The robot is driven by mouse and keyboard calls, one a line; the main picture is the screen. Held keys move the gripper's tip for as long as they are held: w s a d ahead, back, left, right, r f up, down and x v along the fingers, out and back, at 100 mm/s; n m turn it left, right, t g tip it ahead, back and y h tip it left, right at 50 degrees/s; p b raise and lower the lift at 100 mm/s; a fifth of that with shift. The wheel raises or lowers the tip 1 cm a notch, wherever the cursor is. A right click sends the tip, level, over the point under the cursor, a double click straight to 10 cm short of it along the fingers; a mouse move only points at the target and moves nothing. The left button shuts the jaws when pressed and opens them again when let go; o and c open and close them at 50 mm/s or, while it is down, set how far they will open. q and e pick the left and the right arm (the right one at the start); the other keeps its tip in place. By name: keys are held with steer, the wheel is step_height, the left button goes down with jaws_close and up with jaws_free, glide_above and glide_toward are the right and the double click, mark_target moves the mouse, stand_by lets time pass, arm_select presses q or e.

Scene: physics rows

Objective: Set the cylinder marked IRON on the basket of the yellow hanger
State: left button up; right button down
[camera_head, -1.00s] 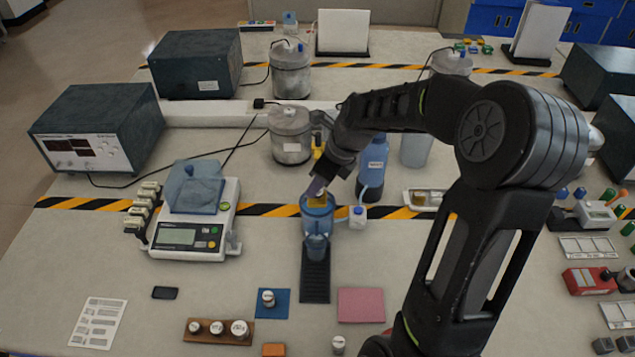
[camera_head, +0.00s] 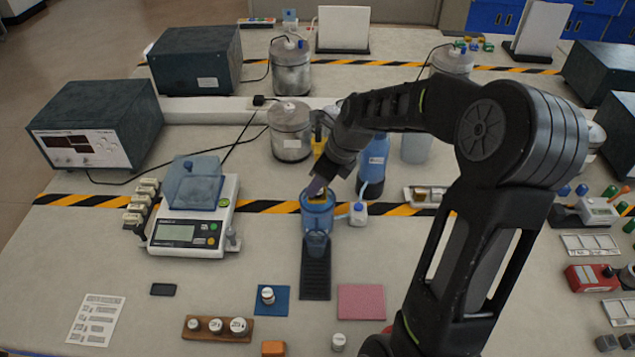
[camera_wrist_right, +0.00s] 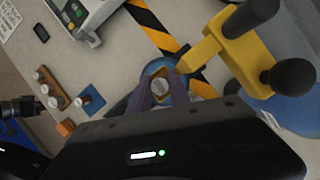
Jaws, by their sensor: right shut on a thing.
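My right gripper (camera_head: 317,190) is over the mouth of a clear blue vessel (camera_head: 318,222). In the right wrist view its fingers (camera_wrist_right: 164,92) are shut on a small cylinder (camera_wrist_right: 163,89) with a yellowish edge, at the vessel's blue rim (camera_wrist_right: 152,67). Its marking is not readable. The yellow hanger (camera_wrist_right: 215,42), with black knobs, stands beside the fingers in the wrist view. My arm mostly hides it in the head view, where a yellow part (camera_head: 318,145) shows. I cannot make out its basket, or whether the cylinder touches it. My left gripper is not in view.
A clear cup (camera_head: 317,243) stands before the vessel on a dark strip (camera_head: 315,279). A blue bottle (camera_head: 372,172) stands close behind at right. A white-topped cylinder (camera_head: 267,295) sits on a blue mat, near a wooden block (camera_head: 218,330) of weights. A balance (camera_head: 190,233) stands left.

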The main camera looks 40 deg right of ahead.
steer(key=shift+f, duration=0.2)
steer(key=c, duration=1.1)
jaws_free()
steer(key=shift+r, duration=0.1)
steer(key=shift+c, duration=0.2)
steer(key=shift+c, duration=0.6)
steer(key=shift+o, duration=1)
steer(key=shift+d+r, duration=0.15)
steer(key=shift+r, duration=0.05)
